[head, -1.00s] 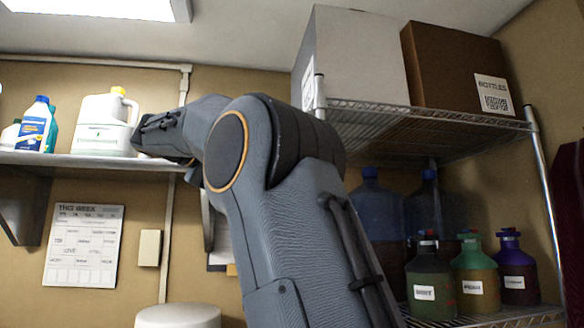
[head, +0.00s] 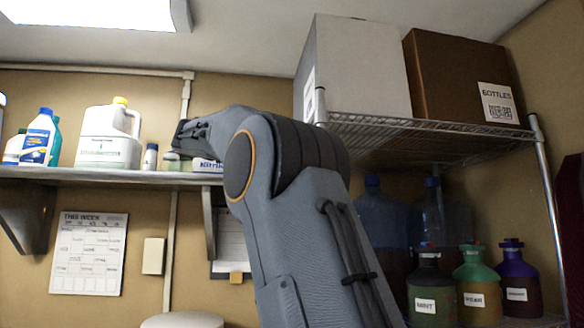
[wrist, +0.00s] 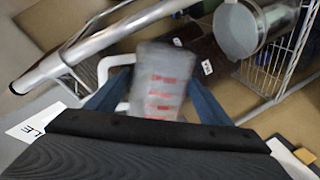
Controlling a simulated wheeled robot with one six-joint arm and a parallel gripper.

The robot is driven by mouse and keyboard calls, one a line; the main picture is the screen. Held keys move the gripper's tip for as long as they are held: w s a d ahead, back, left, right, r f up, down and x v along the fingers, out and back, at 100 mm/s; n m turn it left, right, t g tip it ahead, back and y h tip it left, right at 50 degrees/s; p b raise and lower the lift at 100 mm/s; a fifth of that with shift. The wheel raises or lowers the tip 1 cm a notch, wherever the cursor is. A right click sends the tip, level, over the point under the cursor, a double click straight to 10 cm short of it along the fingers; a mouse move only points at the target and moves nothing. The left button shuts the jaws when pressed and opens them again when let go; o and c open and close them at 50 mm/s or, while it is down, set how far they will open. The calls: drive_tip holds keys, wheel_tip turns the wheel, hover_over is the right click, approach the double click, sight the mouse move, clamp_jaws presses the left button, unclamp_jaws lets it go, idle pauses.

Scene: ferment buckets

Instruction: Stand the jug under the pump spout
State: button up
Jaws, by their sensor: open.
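A translucent grey jug (wrist: 164,88) with red measuring marks shows in the wrist view, blurred, with a pale handle at its left. My gripper (wrist: 160,80) is open, with a blue finger at each side of the jug; I cannot tell whether they touch it. In the head view my arm rises through the middle, and its fingers are not visible there. I cannot make out a pump spout in either view.
A wall shelf (head: 60,174) at left holds a white jug-shaped container (head: 108,138) and several bottles, close to my wrist. A wire rack (head: 425,140) at right carries boxes above and labelled bottles (head: 474,285) below. A grey round vessel (wrist: 237,32) shows in the wrist view.

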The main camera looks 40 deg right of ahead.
drive_tip(key=p+x, duration=0.2)
drive_tip(key=x, duration=0.2)
drive_tip(key=shift+s+d+r, duration=0.1)
drive_tip(key=shift+s+d, duration=0.05)
drive_tip(key=shift+d+f, duration=0.2)
drive_tip(key=shift+d, duration=0.15)
drive_tip(key=c, duration=0.9)
drive_tip(key=shift+r, duration=0.15)
